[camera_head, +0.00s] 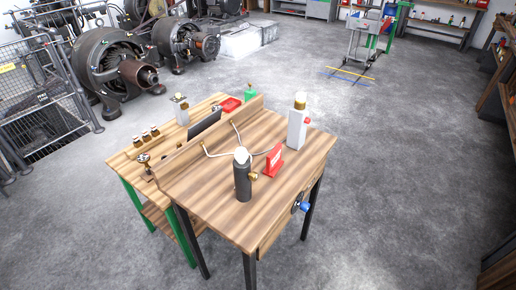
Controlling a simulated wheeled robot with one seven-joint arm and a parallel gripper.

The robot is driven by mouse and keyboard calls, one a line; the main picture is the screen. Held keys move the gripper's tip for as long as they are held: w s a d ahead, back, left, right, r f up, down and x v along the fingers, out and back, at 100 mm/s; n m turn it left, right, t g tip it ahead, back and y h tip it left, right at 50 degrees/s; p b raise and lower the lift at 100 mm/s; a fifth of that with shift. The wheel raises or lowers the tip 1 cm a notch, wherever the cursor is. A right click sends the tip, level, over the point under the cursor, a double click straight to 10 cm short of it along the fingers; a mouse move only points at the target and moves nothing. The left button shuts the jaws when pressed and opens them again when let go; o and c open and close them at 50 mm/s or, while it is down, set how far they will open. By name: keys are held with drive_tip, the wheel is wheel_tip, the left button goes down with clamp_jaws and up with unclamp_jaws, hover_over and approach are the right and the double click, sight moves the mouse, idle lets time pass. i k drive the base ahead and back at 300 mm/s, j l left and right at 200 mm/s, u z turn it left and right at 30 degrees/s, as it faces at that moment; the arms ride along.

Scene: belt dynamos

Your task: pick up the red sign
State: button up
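A red sign (274,160) with pale markings stands upright and slightly angled on the front wooden table (213,202), near the middle of its top. A dark grey bottle (242,182) with a white cap stands to its left and nearer to me. A white bottle (296,130) with a yellowish top stands behind it to the right. A thin bent metal piece (222,153) lies to its left. My gripper is not in view.
A second table (124,160) with green legs adjoins behind, carrying small jars (146,136), a dark panel (204,123) and a flat red item (230,104). Large machines (112,65) and wire fencing (35,95) fill the back left. Floor is clear at right.

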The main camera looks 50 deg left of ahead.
sight(274, 162)
drive_tip(key=i+u, duration=0.2)
drive_tip(key=u, duration=0.3)
drive_tip(key=i+u, duration=0.25)
drive_tip(key=u, duration=0.25)
drive_tip(key=i+l+u, duration=0.1)
drive_tip(key=u, duration=0.4)
drive_tip(key=i+l+u, duration=0.25)
drive_tip(key=u, duration=0.2)
drive_tip(key=i+l+u, duration=0.15)
drive_tip(key=u, duration=0.35)
drive_tip(key=l+u, duration=0.5)
drive_tip(key=i+l+u, duration=0.15)
drive_tip(key=u, duration=0.3)
drive_tip(key=i+l+u, duration=0.15)
drive_tip(key=u, duration=0.25)
drive_tip(key=i+l+u, duration=0.1)
drive_tip(key=l+u, duration=0.35)
drive_tip(key=i+l+u, duration=0.1)
drive_tip(key=u, duration=0.3)
drive_tip(key=l+u, duration=0.45)
